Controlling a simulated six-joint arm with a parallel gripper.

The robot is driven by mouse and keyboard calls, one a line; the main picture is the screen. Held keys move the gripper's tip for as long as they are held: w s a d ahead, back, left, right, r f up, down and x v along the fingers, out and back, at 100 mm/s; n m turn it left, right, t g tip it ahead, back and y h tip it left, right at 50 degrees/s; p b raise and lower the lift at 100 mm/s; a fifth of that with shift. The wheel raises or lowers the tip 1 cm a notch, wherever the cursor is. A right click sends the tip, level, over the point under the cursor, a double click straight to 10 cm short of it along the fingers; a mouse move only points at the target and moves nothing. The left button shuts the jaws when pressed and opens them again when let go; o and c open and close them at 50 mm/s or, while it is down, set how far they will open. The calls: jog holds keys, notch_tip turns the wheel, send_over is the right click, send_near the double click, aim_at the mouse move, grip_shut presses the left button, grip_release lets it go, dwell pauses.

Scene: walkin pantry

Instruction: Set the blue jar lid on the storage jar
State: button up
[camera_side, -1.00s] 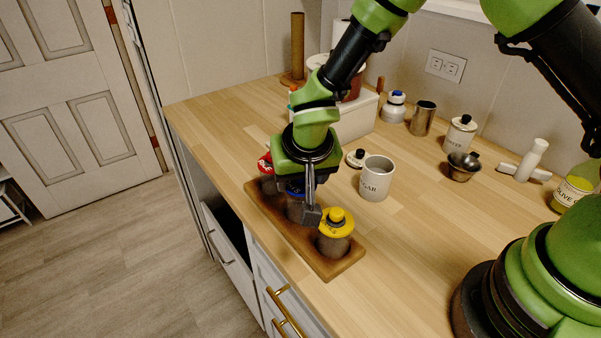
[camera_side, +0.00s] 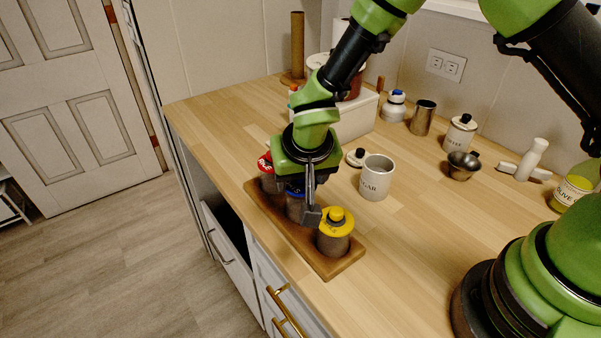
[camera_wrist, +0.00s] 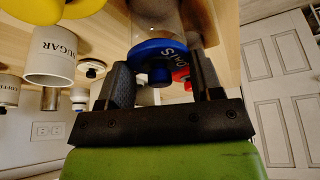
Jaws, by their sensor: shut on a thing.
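The blue jar lid (camera_side: 294,187) is at the mouth of the middle storage jar (camera_side: 294,211) in the wooden rack. In the wrist view, the blue lid (camera_wrist: 170,57), with lettering on its top, lies against the clear jar (camera_wrist: 155,22) and looks square to it; I cannot tell whether a thin gap remains. My gripper (camera_side: 308,208) points down over this jar and is shut on the lid. The wrist view shows my gripper's fingers (camera_wrist: 163,78) on either side of the lid and its knob. The near finger hides part of the lid in the side view.
The wooden rack (camera_side: 345,266) also holds a yellow-lidded jar (camera_side: 335,232) close on the right and a red-lidded jar (camera_side: 267,180) on the left. An open white SUGAR canister (camera_side: 375,183) stands behind. An open drawer (camera_side: 228,250) is below the counter edge.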

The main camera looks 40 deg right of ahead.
jog(key=shift+f, duration=0.5)
jog(key=o, duration=1.2)
jog(key=shift+r, duration=0.15)
jog(key=shift+r, duration=3.4)
